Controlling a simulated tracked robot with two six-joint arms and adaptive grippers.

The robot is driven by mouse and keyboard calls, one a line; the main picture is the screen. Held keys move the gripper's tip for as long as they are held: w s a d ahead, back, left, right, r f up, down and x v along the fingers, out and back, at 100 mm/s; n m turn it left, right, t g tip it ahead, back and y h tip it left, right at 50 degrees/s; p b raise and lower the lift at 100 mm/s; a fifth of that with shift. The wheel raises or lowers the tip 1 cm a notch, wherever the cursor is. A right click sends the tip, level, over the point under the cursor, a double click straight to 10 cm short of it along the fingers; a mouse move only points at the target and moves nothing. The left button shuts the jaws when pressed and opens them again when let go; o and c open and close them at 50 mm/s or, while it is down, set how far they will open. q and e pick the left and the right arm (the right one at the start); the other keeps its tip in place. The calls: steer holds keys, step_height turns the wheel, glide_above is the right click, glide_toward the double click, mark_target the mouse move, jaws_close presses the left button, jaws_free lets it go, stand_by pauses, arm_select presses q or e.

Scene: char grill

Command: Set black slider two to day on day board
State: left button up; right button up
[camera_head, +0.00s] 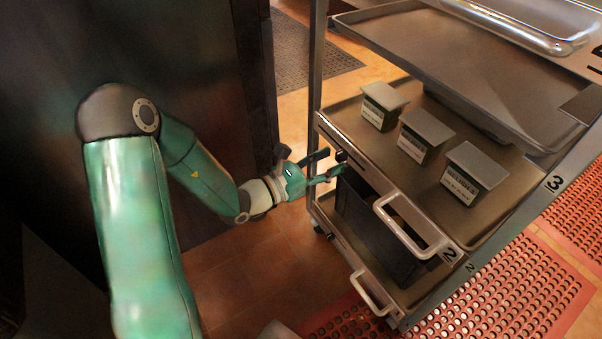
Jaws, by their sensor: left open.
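My left gripper (331,164) reaches in from the left with its fingers open. Its fingertips are at the left part of the front rail (361,160) of the middle shelf, which is marked 2. A small black piece (341,156), which looks like the black slider, sits on this rail right beside the fingertips. I cannot tell whether they touch it. The markings of a day board are too small to read here. My right gripper is not in view.
The metal rack holds three labelled boxes with grey lids (379,106) on its middle shelf. A metal handle (411,226) sticks out from the rail to the right of my gripper. A dark bin (366,226) stands below. Red perforated mats (500,300) cover the floor at right.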

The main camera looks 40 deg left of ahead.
arm_select(q)
steer(key=v, duration=0.9)
